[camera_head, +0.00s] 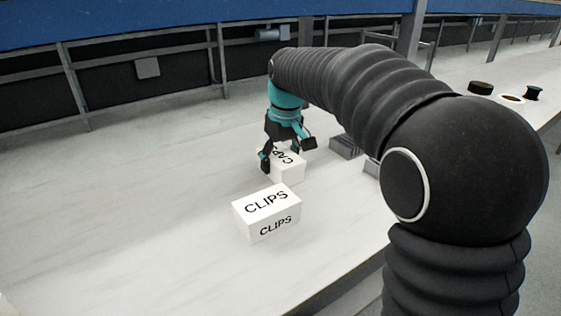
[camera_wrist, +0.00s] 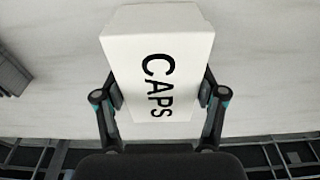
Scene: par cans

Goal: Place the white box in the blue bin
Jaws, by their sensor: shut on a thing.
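A white box marked CAPS (camera_head: 290,170) is between the fingers of my gripper (camera_head: 287,154), which is shut on it. In the wrist view the CAPS box (camera_wrist: 158,60) fills the upper middle, with a finger against each side. I cannot tell whether it rests on the table or is slightly raised. A second white box, marked CLIPS (camera_head: 266,212), sits on the table nearer to the head camera, apart from my gripper. No blue bin shows in either view.
The pale table (camera_head: 130,220) is clear to the left and front. Dark grey ridged objects (camera_head: 345,147) lie right of the held box, partly hidden by my arm. Small black round items (camera_head: 481,88) stand at the far right. A railing (camera_head: 140,60) runs behind.

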